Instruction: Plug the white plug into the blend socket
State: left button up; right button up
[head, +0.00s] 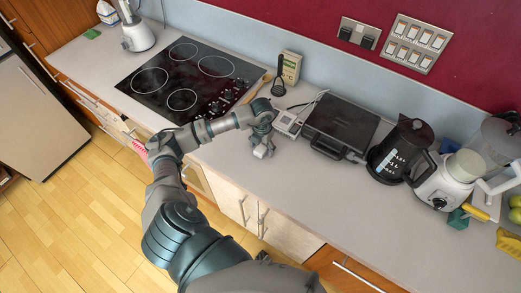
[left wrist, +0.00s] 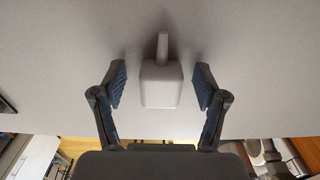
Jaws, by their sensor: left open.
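The white plug (left wrist: 161,88) sits on the grey worktop in the left wrist view, its narrow end pointing away. My left gripper (left wrist: 160,82) is open, with one finger on each side of it and a gap on both sides. In the head view the left gripper (head: 263,141) points down over the worktop near its front edge, with the plug (head: 261,153) at its tips. A wall panel with several sockets (head: 416,43) is at the upper right. Its labels are too small to read, so I cannot tell which is blend. My right gripper is not in view.
A black grill (head: 340,123), a kettle (head: 401,150) and a blender base (head: 451,180) stand right of my gripper. A small white device (head: 287,122) is just beyond it. The hob (head: 188,78) lies left. The front right worktop is clear. A switch plate (head: 359,33) is on the wall.

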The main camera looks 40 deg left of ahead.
aim_at(262, 146)
pick_arm(q)
jog(key=c, duration=1.2)
jog(key=shift+c, duration=0.2)
jog(key=shift+r, duration=0.15)
jog(key=shift+r, duration=0.55)
notch_tip(262, 146, up, 2)
jog(key=shift+r+b, duration=0.15)
jog(key=shift+b, duration=0.2)
jog(key=s+d, duration=0.1)
jog(key=s, duration=0.3)
jog(key=s+d+b, duration=0.1)
jog(key=s+d, duration=0.1)
jog(key=s, duration=0.2)
jog(key=s+d+r+b, duration=0.1)
jog(key=s+d, duration=0.1)
jog(key=s, duration=0.3)
jog(key=shift+s+d+r, duration=0.15)
jog(key=shift+s+d, duration=0.2)
jog(key=shift+s, duration=0.45)
jog(key=shift+s+d+r, duration=0.1)
jog(key=shift+s, duration=0.1)
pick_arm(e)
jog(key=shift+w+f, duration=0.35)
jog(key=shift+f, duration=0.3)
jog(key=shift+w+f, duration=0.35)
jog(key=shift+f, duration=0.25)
